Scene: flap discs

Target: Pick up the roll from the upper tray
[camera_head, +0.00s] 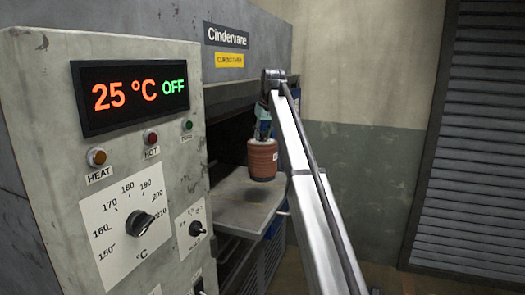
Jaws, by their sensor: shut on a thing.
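The roll (263,160) is a reddish-brown cylinder with a small white label and a dark lower rim. It hangs upright under my gripper (263,134), whose teal fingers are shut on its top. The upper tray (232,208) is a flat grey plate sticking out of the open oven. The roll is over this tray, with a dark shadow on the plate below it, and looks a little above the surface. The fingertips are small and partly hidden by my arm.
The oven's control panel (118,180) fills the left, with a display (130,95) reading 25 °C OFF. The oven opening (228,140) is dark behind the roll. A slatted grey shutter (470,140) stands at the right, with open floor before it.

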